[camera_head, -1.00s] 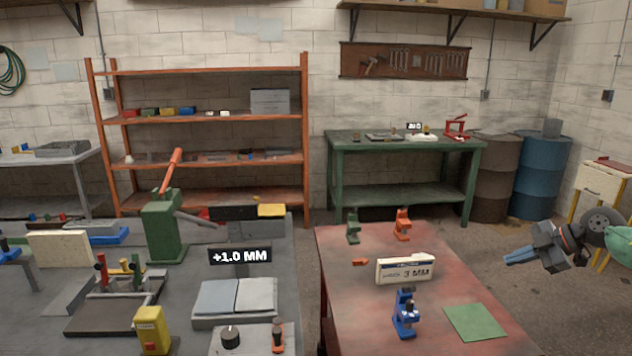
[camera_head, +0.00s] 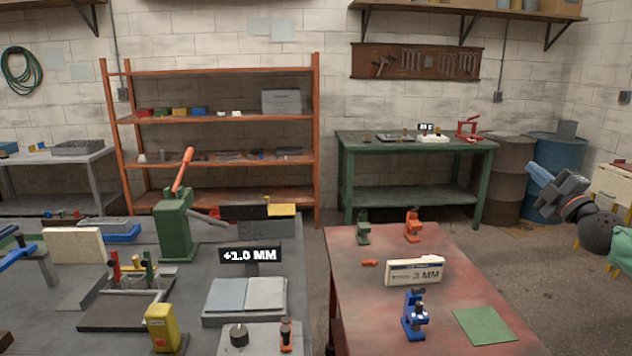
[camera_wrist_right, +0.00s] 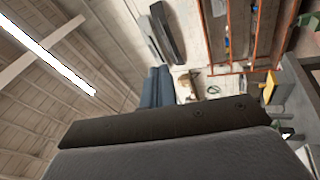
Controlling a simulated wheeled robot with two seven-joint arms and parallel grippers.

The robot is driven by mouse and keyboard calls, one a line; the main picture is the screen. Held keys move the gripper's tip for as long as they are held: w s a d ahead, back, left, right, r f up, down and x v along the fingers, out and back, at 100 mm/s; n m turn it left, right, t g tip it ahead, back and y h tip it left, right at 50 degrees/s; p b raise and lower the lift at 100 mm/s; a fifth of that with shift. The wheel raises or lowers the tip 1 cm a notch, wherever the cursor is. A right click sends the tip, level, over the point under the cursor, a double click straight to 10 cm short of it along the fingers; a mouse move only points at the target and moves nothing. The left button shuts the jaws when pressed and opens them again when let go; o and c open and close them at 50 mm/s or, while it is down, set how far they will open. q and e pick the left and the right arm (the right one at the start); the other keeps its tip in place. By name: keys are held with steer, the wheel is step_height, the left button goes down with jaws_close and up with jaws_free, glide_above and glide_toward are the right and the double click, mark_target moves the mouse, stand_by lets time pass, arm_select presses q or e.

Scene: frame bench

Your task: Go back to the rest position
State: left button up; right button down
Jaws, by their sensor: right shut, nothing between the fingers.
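My right gripper (camera_head: 540,178) hangs in the air at the right of the head view, in front of the blue drum. Its blue fingers point up and to the left and are shut with nothing between them. In the right wrist view the two blue fingers (camera_wrist_right: 158,88) lie side by side. The gripper is apart from the red table (camera_head: 385,320) and everything on it. My left gripper cannot be made out in the head view.
The red table holds a blue clamp (camera_head: 414,316), a white box (camera_head: 415,270), a green sheet (camera_head: 484,325) and small green and orange clamps. A grey bench with a green press (camera_head: 174,228) stands left. Drums (camera_head: 505,190) and a green table (camera_head: 410,197) stand behind.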

steer(key=s+a+f+m+g+h, duration=0.3)
steer(key=s+f+m+g+h, duration=0.15)
steer(key=f, duration=0.65)
steer(key=s+a+f+m+g+h, duration=0.3)
steer(key=s+f+m, duration=0.15)
steer(key=f, duration=0.65)
steer(key=s+a+f+m+g+h, duration=0.3)
steer(key=a+f+m+h, duration=0.15)
steer(key=f, duration=0.55)
steer(key=s+a+f+m+g+y, duration=0.1)
steer(key=s+a+f+g+y, duration=0.45)
steer(key=s+a+f, duration=1.15)
steer(key=s+a+f+m+g+y, duration=0.1)
steer(key=s+a+f, duration=0.3)
steer(key=s, duration=0.6)
steer(key=s+a+f+m+g+y, duration=0.1)
steer(key=s+a+f+g, duration=0.2)
steer(key=s+a+f, duration=0.2)
steer(key=s+f, duration=0.3)
steer(key=s, duration=0.2)
steer(key=shift+y, duration=0.35)
